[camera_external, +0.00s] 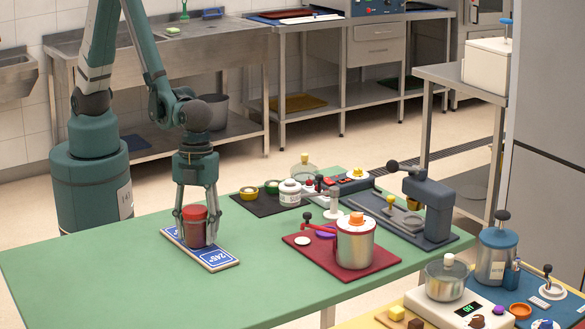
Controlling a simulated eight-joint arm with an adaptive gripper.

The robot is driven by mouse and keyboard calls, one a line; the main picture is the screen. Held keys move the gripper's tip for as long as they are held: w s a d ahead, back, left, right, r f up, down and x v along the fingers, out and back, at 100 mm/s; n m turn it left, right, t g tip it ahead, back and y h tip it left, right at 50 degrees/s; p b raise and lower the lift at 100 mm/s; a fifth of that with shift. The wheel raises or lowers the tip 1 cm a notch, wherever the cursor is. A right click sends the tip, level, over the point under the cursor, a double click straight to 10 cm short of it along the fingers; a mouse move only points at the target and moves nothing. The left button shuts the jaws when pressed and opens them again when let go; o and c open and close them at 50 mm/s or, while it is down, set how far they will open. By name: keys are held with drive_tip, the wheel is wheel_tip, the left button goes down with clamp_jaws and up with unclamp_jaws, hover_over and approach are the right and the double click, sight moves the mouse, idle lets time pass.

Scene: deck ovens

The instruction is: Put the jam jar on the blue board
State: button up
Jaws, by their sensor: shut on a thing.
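The jam jar (194,236) is a red jar with a red lid. It is upright between the fingers of my gripper (195,222), which points straight down and is shut on it. The blue board (217,257) is a flat rectangle with white markings and a pale edge, lying on the green table. The jar is over the middle of the board. I cannot tell whether its base touches the board or hangs slightly above it. The fingers partly cover the jar's sides, and the jar hides part of the board.
The green table (95,275) is clear left of the board. To the right, a dark red board (372,268) holds a metal pot (355,247) with an orange knob. Behind, a dark mat (262,208) carries several small containers. A grey machine (427,205) stands farther right.

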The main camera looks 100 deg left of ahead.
sight(197, 206)
drive_tip(key=shift+f, duration=0.1)
drive_tip(key=o, duration=1.1)
drive_tip(key=shift+o, duration=0.2)
drive_tip(key=shift+a+r+p, duration=0.3)
drive_tip(key=shift+r, duration=1.75)
drive_tip(key=shift+a+r+p, duration=0.25)
drive_tip(key=shift+a+r, duration=0.1)
drive_tip(key=shift+r, duration=1.65)
drive_tip(key=shift+a+r+p, duration=0.3)
drive_tip(key=shift+r, duration=1.75)
